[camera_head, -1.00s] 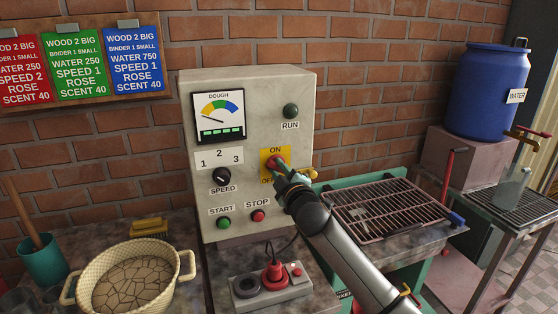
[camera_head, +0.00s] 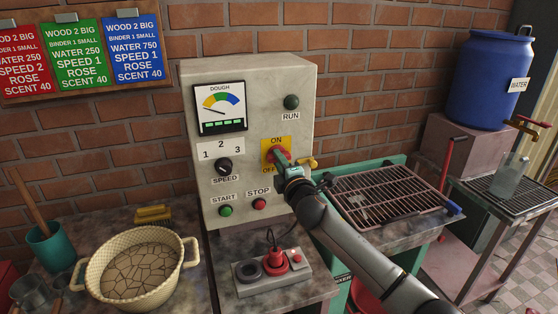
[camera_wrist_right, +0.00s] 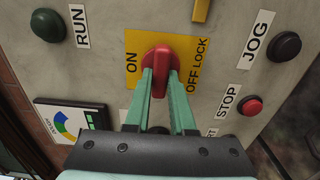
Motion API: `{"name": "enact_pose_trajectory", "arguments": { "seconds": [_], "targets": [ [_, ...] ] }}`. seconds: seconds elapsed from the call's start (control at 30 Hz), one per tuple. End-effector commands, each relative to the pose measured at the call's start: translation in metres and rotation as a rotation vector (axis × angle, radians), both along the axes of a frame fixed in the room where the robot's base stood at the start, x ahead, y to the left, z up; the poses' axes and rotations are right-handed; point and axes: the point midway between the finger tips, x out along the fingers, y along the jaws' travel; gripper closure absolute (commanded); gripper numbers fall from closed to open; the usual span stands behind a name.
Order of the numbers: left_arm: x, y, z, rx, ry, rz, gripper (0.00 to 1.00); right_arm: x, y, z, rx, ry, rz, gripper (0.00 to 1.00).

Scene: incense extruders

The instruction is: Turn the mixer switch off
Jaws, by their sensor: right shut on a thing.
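The mixer's switch is a red rotary knob (camera_head: 272,156) on a yellow plate (camera_head: 268,143) marked ON at the top and OFF at the bottom, on the grey control box (camera_head: 240,130). In the right wrist view the red knob (camera_wrist_right: 157,62) stands upright in the picture, between ON at left and OFF LOCK at right. My right gripper (camera_head: 284,161) is at the knob, and its teal fingers (camera_wrist_right: 162,84) are shut on its sides. The fingers hide part of the knob and the plate. My left gripper is not in view.
The box carries a RUN lamp (camera_head: 291,102), SPEED knob (camera_head: 223,167), green START button (camera_head: 225,211) and red STOP button (camera_head: 260,204). A grill rack (camera_head: 385,192) lies right, a basket (camera_head: 135,272) left.

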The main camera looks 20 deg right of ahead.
Motion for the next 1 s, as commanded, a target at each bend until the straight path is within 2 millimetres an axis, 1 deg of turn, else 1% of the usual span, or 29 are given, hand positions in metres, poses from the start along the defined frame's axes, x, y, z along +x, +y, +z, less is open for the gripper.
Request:
{"name": "enact_pose_trajectory", "arguments": {
  "seconds": [0.4,0.43,0.67,1.0],
  "targets": [
    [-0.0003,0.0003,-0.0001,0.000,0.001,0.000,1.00,0.0002,-0.0008,0.0008,-0.012,-0.002,-0.002,1.00],
    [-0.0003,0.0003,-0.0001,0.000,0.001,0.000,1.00,0.0002,-0.0008,0.0008,-0.012,-0.002,-0.002,0.74],
    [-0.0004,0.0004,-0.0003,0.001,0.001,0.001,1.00,0.0001,-0.0006,0.0006,-0.009,-0.001,-0.001,0.48],
    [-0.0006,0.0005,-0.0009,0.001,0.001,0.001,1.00,-0.0025,-0.0006,-0.0002,-0.008,-0.001,0.000,0.47]
  ]
}}
